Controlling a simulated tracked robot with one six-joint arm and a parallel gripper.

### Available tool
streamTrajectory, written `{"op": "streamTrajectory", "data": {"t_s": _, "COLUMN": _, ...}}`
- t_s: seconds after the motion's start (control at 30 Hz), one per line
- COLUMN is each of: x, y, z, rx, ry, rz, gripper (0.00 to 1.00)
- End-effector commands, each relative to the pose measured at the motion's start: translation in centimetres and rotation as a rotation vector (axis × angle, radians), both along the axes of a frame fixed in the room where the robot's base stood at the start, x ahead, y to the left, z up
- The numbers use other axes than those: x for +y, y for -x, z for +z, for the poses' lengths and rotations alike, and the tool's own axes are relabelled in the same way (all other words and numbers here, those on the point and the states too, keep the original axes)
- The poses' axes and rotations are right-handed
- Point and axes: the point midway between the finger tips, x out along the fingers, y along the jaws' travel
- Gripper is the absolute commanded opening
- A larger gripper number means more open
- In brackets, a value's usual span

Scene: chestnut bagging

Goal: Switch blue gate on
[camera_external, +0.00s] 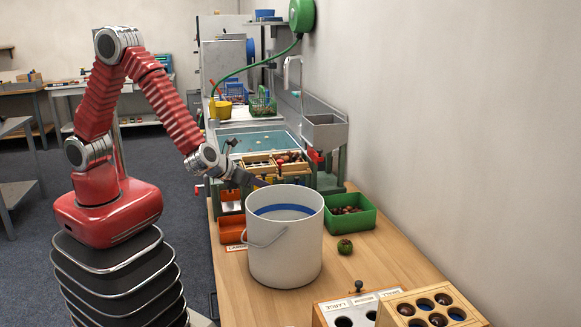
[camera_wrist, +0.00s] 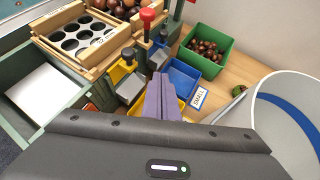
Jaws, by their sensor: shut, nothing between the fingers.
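My gripper (camera_wrist: 160,78) is shut and empty, its purple-grey fingers pointing at the sorting station's front. Another black-knobbed block (camera_wrist: 130,86) is by the yellow bin. A red-knobbed lever (camera_wrist: 147,20) stands behind them.
A wooden tray with round holes (camera_wrist: 78,38) is at the back left. A green crate of chestnuts (camera_wrist: 224,66) is at the right, with a white bucket (camera_wrist: 268,124) nearer. A "SMALL" label (camera_wrist: 199,97) is by the blue bin. A perforated wooden block (camera_external: 395,310) stands at the front.

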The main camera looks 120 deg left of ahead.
Motion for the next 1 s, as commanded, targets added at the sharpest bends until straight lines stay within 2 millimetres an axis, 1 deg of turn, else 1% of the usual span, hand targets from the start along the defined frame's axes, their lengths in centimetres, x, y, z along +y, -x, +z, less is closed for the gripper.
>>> {"op": "streamTrajectory", "data": {"t_s": 0.17, "x": 0.1, "y": 0.0, "z": -0.1, "rx": 0.000, "ry": 0.000, "rz": 0.001, "gripper": 0.00}}
{"op": "streamTrajectory", "data": {"t_s": 0.37, "x": 1.2, "y": -0.3, "z": -0.8, "rx": 0.000, "ry": 0.000, "rz": 0.002, "gripper": 0.00}}
{"op": "streamTrajectory", "data": {"t_s": 1.0, "x": 8.1, "y": -2.5, "z": -5.8, "rx": 0.001, "ry": 0.001, "rz": 0.002, "gripper": 0.00}}
